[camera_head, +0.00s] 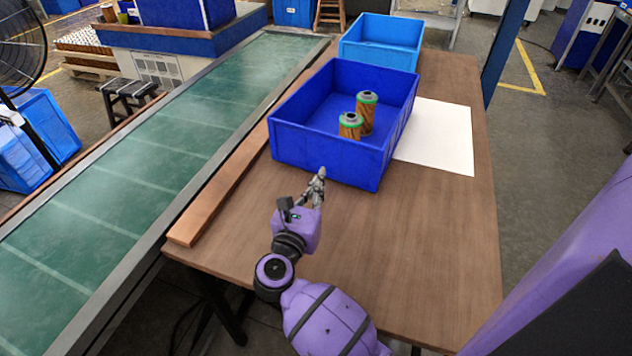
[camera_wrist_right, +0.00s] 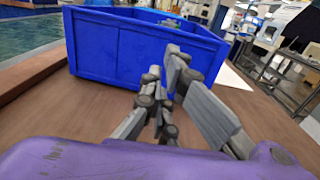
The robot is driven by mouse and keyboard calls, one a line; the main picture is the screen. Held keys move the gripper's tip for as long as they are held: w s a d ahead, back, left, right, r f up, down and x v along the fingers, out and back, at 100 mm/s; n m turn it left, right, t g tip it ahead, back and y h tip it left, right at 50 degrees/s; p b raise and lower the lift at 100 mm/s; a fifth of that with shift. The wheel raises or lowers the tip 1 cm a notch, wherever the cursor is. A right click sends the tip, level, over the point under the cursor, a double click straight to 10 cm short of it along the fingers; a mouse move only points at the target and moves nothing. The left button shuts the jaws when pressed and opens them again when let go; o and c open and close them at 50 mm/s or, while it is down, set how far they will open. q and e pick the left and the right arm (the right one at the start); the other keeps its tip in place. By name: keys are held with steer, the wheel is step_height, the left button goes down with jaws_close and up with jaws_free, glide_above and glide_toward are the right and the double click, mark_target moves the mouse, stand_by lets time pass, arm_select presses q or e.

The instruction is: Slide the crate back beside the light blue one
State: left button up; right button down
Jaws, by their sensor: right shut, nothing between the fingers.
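The dark blue crate (camera_head: 325,161) stands on the brown table, turned slightly, with two orange-brown filter cartridges (camera_head: 367,112) with green ends upright inside it. The light blue crate (camera_head: 381,42) stands behind it at the table's far end. My right gripper (camera_head: 321,172) is shut and empty at the dark blue crate's near wall; I cannot tell whether it touches. In the right wrist view the shut fingers (camera_wrist_right: 160,75) point at the crate's near wall (camera_wrist_right: 120,52). My left gripper is not in view.
A white sheet (camera_head: 440,138) lies on the table, right of and partly under the dark blue crate. A wooden strip (camera_head: 215,192) runs along the table's left edge, beside a green conveyor (camera_head: 150,150). The table's near right part is clear.

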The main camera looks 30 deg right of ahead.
mark_target(334, 149)
steer(key=p+x, duration=0.1)
steer(key=x, duration=0.9)
steer(key=shift+a+r+p, duration=0.1)
steer(key=shift+r+p, duration=0.1)
steer(key=shift+p, duration=0.2)
steer(key=shift+w+d+f, duration=0.15)
steer(key=shift+w+d, duration=0.1)
steer(key=shift+d, duration=0.1)
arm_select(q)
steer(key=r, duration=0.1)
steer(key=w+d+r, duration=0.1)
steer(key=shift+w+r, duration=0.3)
